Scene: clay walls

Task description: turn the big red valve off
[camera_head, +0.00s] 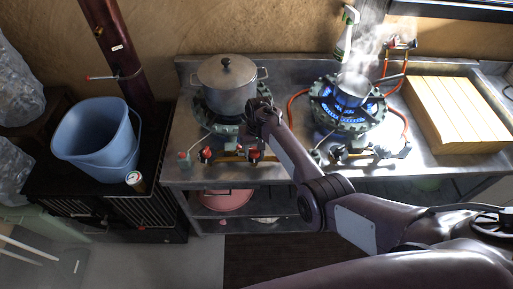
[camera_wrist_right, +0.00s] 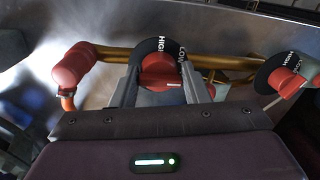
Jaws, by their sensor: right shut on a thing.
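The red valve knob (camera_wrist_right: 160,72) sits on a round black dial marked HIGH and LOW, on a brass pipe. In the head view it shows as a red knob (camera_head: 253,156) at the front of the left burner. My right gripper (camera_head: 256,132) reaches down to it from above. In the right wrist view the grey fingers of my right gripper (camera_wrist_right: 159,82) are shut on the knob, one on each side. The knob's lower part is hidden by the gripper. My left gripper is not in view.
A second red knob (camera_head: 205,154) sits to the left. A steel pot (camera_head: 227,86) stands on the left burner, close to my gripper. A wooden board (camera_head: 455,110) lies at right.

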